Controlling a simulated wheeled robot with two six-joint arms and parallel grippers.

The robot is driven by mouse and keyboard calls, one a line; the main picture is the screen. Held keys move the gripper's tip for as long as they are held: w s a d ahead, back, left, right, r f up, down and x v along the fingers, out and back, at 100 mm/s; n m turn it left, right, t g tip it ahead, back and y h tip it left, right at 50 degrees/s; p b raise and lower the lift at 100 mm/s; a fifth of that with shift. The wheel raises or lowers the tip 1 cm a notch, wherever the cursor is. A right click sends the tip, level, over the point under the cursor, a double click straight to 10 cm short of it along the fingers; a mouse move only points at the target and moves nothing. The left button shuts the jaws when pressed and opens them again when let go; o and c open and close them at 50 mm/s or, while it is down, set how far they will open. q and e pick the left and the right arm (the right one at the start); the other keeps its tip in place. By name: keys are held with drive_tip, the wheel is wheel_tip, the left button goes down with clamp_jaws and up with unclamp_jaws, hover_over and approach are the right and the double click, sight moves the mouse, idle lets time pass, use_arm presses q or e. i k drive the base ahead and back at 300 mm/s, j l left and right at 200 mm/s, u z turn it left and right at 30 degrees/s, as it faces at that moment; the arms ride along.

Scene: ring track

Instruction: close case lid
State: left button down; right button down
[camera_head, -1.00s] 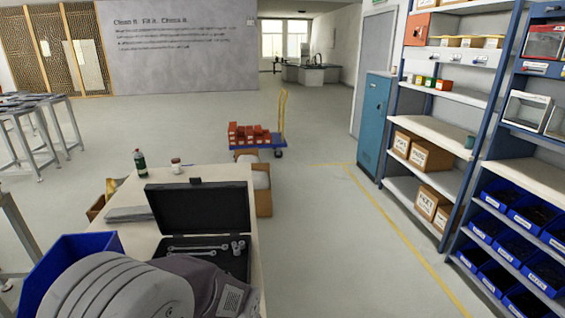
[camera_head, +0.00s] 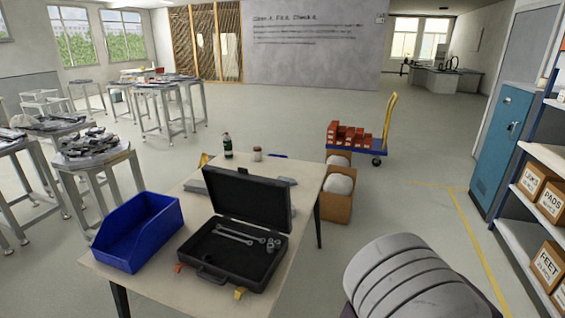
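The black case (camera_head: 235,250) lies on the pale worktable (camera_head: 130,278), its handle toward the table's near edge. Its lid (camera_head: 247,198) is open, standing up at the far side and leaning slightly back. Two silver spanners and several small sockets lie in the base. Neither of my grippers is in view.
A blue bin (camera_head: 137,232) stands left of the case. A large grey ribbed shape (camera_head: 405,280) is close at bottom right. A trolley (camera_head: 357,142) with red boxes stands beyond.

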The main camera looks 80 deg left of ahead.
sight(258, 200)
drive_tip(key=i+j+u, duration=0.15)
drive_tip(key=i+u, duration=0.15)
drive_tip(key=u, duration=0.2)
drive_tip(key=i+u, duration=0.35)
drive_tip(key=u, duration=0.15)
drive_tip(key=i+u, duration=0.35)
drive_tip(key=u, duration=0.15)
drive_tip(key=i+u, duration=0.6)
drive_tip(key=u, duration=0.25)
drive_tip(key=i+l+u, duration=0.1)
drive_tip(key=i+u, duration=0.3)
drive_tip(key=i+l+u, duration=0.15)
drive_tip(key=u, duration=0.3)
drive_tip(key=i+l+u, duration=0.25)
drive_tip(key=u, duration=0.15)
drive_tip(key=l, duration=0.1)
